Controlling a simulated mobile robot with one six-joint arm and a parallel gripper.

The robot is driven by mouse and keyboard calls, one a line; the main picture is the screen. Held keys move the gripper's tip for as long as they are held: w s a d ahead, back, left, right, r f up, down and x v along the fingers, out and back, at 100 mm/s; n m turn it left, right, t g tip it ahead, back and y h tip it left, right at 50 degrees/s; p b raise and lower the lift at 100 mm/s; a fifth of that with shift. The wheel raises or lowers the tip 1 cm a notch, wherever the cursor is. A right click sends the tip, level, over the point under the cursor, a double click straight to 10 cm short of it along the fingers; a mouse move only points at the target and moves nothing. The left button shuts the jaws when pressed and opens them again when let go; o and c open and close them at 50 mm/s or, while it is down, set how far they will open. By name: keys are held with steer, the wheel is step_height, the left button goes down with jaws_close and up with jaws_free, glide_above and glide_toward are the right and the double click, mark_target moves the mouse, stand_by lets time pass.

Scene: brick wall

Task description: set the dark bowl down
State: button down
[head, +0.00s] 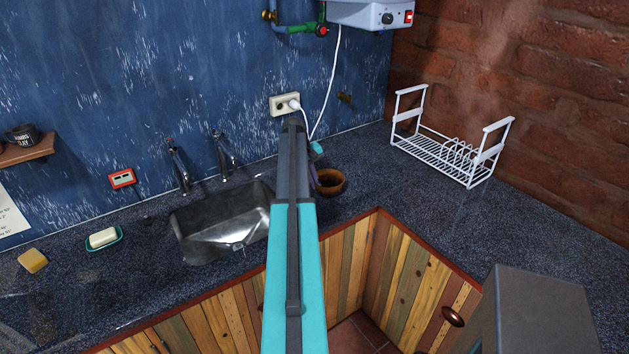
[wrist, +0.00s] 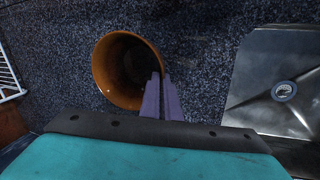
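The dark bowl (head: 334,187), orange-brown outside and dark within, shows just right of my arm in the head view, by the counter's inner corner. In the wrist view the bowl (wrist: 103,72) is at upper left, its opening facing the camera. My gripper's purple fingers (wrist: 162,80) are close together at the bowl's right rim and appear pinched on its wall. In the head view my arm hides most of the gripper. I cannot tell whether the bowl's base touches the counter.
The dark speckled counter (head: 375,180) has free room around the bowl. A metal sink (head: 205,232) is to the left, with taps behind it. A white dish rack (head: 440,155) stands at right. A soap dish (head: 104,240) and sponge (head: 33,260) lie far left.

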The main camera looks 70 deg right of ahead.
steer(key=shift+f, duration=0.1)
steer(key=c, duration=2)
jaws_free()
steer(key=shift+r, duration=0.2)
steer(key=shift+b+v, duration=1.6)
steer(key=shift+v, duration=4.35)
